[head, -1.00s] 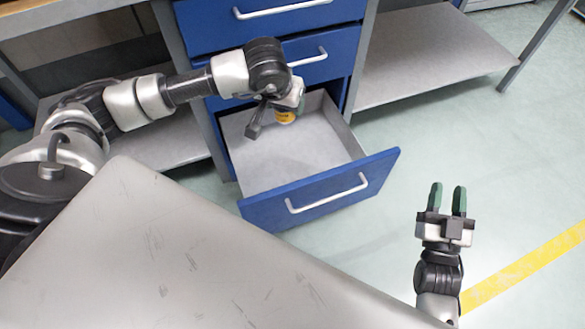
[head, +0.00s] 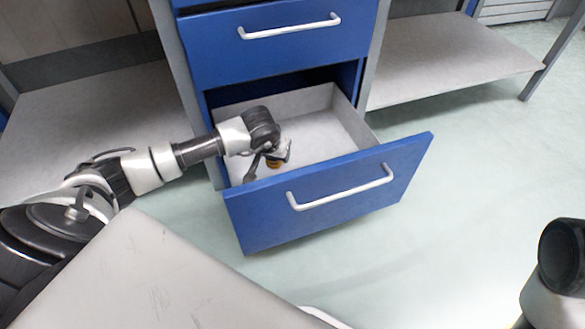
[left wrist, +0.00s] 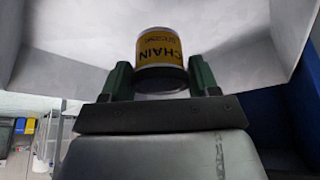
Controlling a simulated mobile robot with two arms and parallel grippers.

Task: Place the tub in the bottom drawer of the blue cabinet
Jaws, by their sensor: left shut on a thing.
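In the head view the tub (head: 273,164) shows only as a small yellow-orange patch under my left gripper (head: 277,154), inside the open bottom drawer (head: 330,190) of the blue cabinet (head: 285,60). I cannot tell whether the tub touches the drawer floor. My right gripper is out of view; only part of that arm shows at the lower right.
The rest of the grey drawer floor (head: 320,135) is clear. A closed drawer (head: 260,60) is above. Grey shelves (head: 450,60) flank the cabinet. Open floor (head: 470,190) lies to the right.

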